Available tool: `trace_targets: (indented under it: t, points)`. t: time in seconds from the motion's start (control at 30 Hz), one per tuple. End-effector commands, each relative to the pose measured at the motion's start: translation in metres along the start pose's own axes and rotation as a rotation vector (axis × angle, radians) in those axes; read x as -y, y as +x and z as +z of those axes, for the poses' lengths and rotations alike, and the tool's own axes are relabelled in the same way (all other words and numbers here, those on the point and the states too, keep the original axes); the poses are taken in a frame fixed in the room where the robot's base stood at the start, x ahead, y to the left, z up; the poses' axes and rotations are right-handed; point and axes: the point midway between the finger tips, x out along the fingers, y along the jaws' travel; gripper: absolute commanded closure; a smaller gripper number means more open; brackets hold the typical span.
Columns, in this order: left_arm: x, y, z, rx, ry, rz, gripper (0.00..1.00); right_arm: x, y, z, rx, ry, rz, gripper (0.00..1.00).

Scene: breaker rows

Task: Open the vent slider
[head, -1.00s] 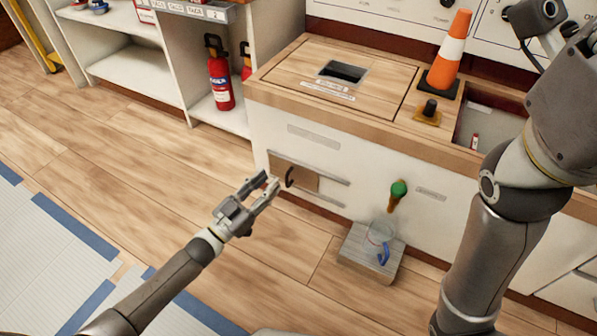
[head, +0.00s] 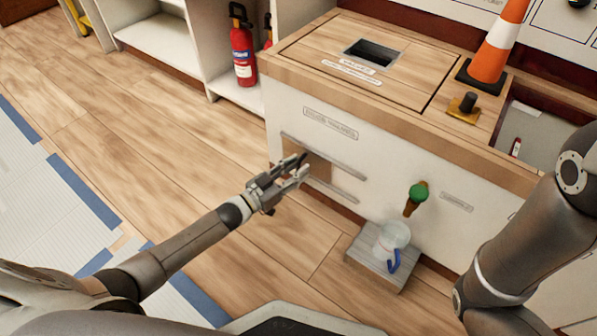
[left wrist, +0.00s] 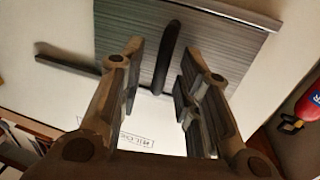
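My right gripper is out of view; only part of that arm shows at the right.
A green-knobbed tap (head: 416,194) sticks out right of the slider, above a clear jug (head: 392,237) on a small grey stand (head: 372,264). A fire extinguisher (head: 243,50) stands on a shelf to the left.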

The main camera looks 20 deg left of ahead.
Motion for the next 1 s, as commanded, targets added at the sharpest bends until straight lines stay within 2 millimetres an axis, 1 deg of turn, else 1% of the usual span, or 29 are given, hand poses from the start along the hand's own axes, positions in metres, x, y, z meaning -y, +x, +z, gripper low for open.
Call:
trace_targets:
  t: [0.03,0.17,0.43,0.47,0.7,1.0]
  points:
    - [-0.0002,0.0052,0.0020,-0.001,0.000,0.000,0.68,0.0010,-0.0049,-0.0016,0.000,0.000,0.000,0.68]
    - [0.0001,0.0120,0.0001,-0.001,0.000,0.000,0.68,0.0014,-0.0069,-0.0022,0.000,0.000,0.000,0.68]
    - [0.0000,0.0130,-0.0007,0.000,0.000,0.000,0.68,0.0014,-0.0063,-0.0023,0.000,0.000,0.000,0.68]
    - [0.0000,0.0130,-0.0007,0.000,0.000,0.000,0.70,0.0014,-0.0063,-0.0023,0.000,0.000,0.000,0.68]
    - [-0.0001,0.0128,-0.0006,0.000,0.000,0.000,1.00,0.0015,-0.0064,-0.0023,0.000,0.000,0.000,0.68]
    - [-0.0016,0.0129,-0.0009,0.000,0.001,0.001,1.00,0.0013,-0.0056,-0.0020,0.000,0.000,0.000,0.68]
